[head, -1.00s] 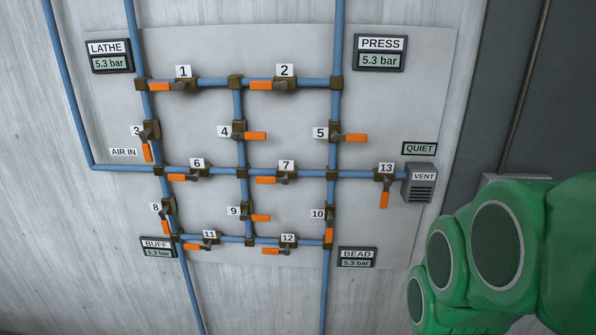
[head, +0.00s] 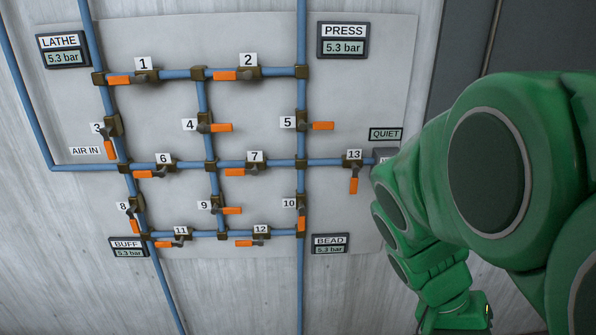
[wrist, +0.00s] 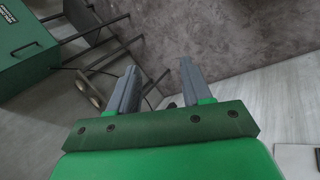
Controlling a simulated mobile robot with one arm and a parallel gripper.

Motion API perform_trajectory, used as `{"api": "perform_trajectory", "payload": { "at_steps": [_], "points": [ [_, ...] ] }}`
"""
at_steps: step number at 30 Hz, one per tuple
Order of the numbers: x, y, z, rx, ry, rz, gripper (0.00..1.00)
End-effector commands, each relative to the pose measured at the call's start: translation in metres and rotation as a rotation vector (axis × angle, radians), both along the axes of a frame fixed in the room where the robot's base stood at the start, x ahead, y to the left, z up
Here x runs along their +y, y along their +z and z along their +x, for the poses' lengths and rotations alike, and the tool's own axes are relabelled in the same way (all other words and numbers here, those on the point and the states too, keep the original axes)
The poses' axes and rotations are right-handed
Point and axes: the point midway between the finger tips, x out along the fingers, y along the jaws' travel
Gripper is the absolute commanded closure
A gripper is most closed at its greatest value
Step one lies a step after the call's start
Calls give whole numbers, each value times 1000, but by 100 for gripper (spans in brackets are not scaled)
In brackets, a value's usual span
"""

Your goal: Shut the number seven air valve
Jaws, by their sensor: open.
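The number seven valve (head: 254,168) sits on the middle horizontal blue pipe of the wall panel, just under its "7" label. Its orange lever (head: 236,172) points left, lying along the pipe. My gripper (wrist: 158,78) shows in the wrist view with two grey fingers apart and nothing between them. In the head view my green arm is at the right, well away from valve seven, and the fingertips cannot be made out there.
Valve six (head: 162,169) and valve thirteen (head: 354,167) share the same pipe row. Valve twelve (head: 260,239) is below. LATHE (head: 62,51), PRESS (head: 343,40), BUFF (head: 128,247) and BEAD (head: 330,243) displays read 5.3 bar. A green box (wrist: 25,45) stands left in the wrist view.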

Motion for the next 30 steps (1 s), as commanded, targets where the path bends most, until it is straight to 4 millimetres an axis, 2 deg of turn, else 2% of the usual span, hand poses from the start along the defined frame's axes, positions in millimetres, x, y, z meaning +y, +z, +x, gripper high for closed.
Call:
{"api": "perform_trajectory", "payload": {
  "at_steps": [8,11,13,17,20,23,26,30],
  "points": [
    [-21,21,59,-45,100,-156,51],
    [-25,34,90,-68,158,-233,51],
    [-26,44,117,-88,213,-296,51],
    [-17,65,171,-122,333,-419,51],
    [-1,81,215,-149,439,-511,51],
    [24,94,257,-174,553,-600,51],
    [59,106,297,-199,676,-685,51],
    [122,113,349,-231,865,-793,51]
  ]
}}
